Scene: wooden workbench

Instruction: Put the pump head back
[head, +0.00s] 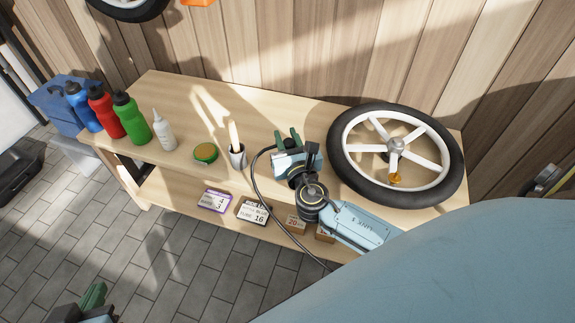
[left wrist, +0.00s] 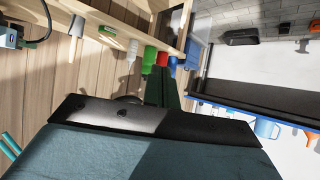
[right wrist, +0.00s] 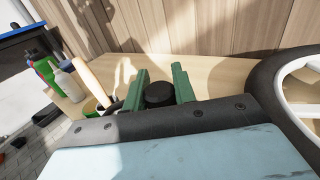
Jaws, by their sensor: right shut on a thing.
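My right gripper (head: 288,140) is over the bench, left of the wheel. In the right wrist view its green fingers (right wrist: 160,88) are shut on a black round piece (right wrist: 159,94), which looks like the pump head. A black hose (head: 254,178) loops from beside that gripper down past the bench front. The pump body cannot be made out. My left gripper (head: 92,297) is low at the left, away from the bench top. In the left wrist view its green fingers (left wrist: 164,90) sit together with nothing seen between them.
A wheel (head: 341,150) lies on the bench at right. Boxes (head: 254,212) sit on the lower shelf. The bench's back middle is clear.

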